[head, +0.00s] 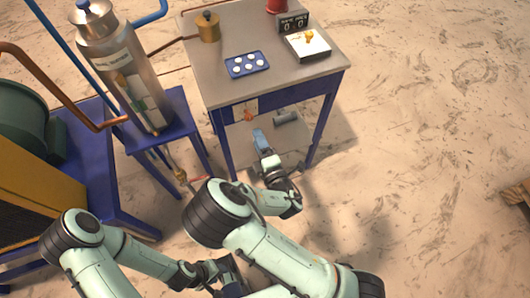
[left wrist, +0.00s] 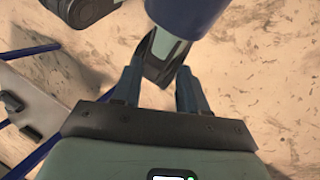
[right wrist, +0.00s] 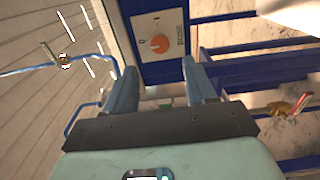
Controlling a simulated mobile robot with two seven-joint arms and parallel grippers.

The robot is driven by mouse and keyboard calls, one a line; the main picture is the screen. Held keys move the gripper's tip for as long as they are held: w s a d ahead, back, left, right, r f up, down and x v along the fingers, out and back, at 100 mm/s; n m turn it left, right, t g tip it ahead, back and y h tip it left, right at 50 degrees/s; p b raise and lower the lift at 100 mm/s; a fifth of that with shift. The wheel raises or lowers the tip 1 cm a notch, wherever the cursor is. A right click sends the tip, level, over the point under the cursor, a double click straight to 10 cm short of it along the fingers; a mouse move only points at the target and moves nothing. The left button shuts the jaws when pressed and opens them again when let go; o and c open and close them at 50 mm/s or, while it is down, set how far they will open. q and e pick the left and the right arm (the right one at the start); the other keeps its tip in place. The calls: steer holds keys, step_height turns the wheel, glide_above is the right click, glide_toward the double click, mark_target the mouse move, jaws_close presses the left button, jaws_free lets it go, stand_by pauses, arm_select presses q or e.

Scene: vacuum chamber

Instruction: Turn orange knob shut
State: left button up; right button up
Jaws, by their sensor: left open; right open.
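The orange knob (right wrist: 159,44) sits on a pale square plate on a blue panel in the right wrist view. In the head view the knob (head: 248,116) is small, on the front of the blue-legged table. My right gripper (right wrist: 160,78) is open and empty, its two blue fingers pointing toward the panel. The knob appears between and beyond the fingertips, with no contact visible. In the head view my right gripper (head: 260,138) is just below the knob. My left gripper (left wrist: 158,82) is open, low in the head view, with one of my arm links beyond its fingers.
The table top (head: 225,92) holds a blue tray with white discs (head: 248,65), a brass weight (head: 208,27) and a small display (head: 293,22). A steel cylinder (head: 120,70) with hoses stands at left. A brass fitting with red handles (right wrist: 290,106) is beside the panel.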

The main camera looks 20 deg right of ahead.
steer(key=shift+s+d+p, duration=0.1)
steer(key=shift+s+p, duration=1.05)
steer(key=shift+s, duration=1.45)
steer(key=s+d+f+m+g+h+p, duration=0.2)
steer(key=s+d+f+m+g, duration=0.2)
steer(key=s+f+m+g, duration=0.4)
steer(key=s+d+f+m+g+h+p, duration=0.1)
steer(key=s+d+f+m+g+p, duration=0.3)
steer(key=f, duration=0.6)
steer(key=s+a+r+m+g+y+p, duration=0.1)
steer(key=s+a+m+g+y+p, duration=0.1)
steer(key=s+a+m+g+y, duration=0.4)
steer(key=s+a+m+g, duration=0.1)
steer(key=s+a+m, duration=0.2)
steer(key=s+m, duration=0.1)
steer(key=shift+a+r+m, duration=0.15)
steer(key=shift+a+m, duration=0.1)
steer(key=shift+m, duration=0.05)
